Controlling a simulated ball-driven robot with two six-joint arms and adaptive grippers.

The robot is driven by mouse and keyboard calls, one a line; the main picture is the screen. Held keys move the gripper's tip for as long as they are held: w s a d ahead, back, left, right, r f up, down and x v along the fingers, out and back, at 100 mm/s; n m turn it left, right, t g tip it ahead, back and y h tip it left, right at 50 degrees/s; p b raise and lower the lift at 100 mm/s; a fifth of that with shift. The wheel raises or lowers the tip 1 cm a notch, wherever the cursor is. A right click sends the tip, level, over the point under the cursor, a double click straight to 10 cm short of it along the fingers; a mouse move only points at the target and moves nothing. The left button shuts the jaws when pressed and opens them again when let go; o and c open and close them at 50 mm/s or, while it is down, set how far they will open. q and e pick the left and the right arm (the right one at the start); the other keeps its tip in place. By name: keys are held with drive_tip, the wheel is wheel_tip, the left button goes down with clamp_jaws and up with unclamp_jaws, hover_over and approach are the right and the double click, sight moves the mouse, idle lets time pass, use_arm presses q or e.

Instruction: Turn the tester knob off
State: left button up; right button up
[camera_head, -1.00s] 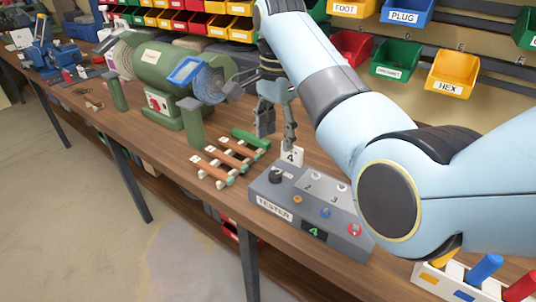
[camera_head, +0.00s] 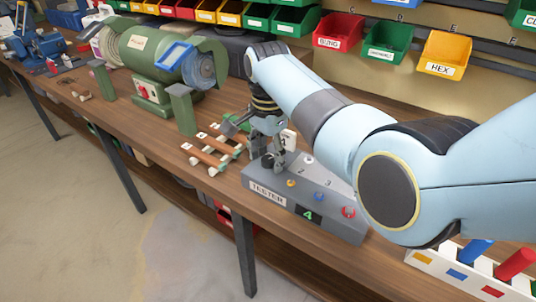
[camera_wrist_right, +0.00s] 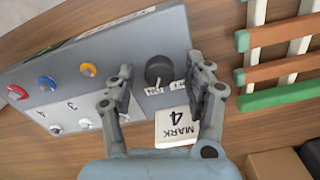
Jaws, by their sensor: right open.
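The grey tester box (camera_head: 325,222) sits on the workbench with its TESTER label facing front and a display showing 4 (camera_head: 309,215). Its black knob (camera_wrist_right: 158,68) is at the box's end in the right wrist view, beside small white print. My right gripper (camera_head: 272,158) is open over that end of the tester. In the right wrist view my right gripper's fingers (camera_wrist_right: 162,85) stand on either side of the knob, with the knob seen between and slightly past them. I cannot tell if they touch it. In the head view the gripper largely hides the knob. My left gripper is out of view.
A white MARK 4 card (camera_wrist_right: 177,127) stands just behind the knob. Yellow, blue and red sockets (camera_head: 320,197) line the tester's front. A wooden rack with rods (camera_head: 212,150) and a green grinder (camera_head: 155,60) are to the left.

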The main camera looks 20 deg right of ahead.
drive_tip(key=c, duration=0.5)
clamp_jaws()
drive_tip(key=shift+r+n+p, duration=0.2)
drive_tip(key=shift+n+p, duration=1.75)
drive_tip(key=shift+n, duration=0.25)
drive_tip(key=n+p, duration=0.1)
drive_tip(key=n, duration=0.2)
drive_tip(key=shift+n+p, duration=0.3)
drive_tip(key=shift+p, duration=0.05)
use_arm(q)
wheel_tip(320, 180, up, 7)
drive_tip(key=p, duration=0.1)
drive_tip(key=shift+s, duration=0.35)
use_arm(e)
drive_tip(key=shift+f+n, duration=0.1)
drive_tip(key=shift+n, duration=1.8)
drive_tip(key=o, duration=0.5)
unclamp_jaws()
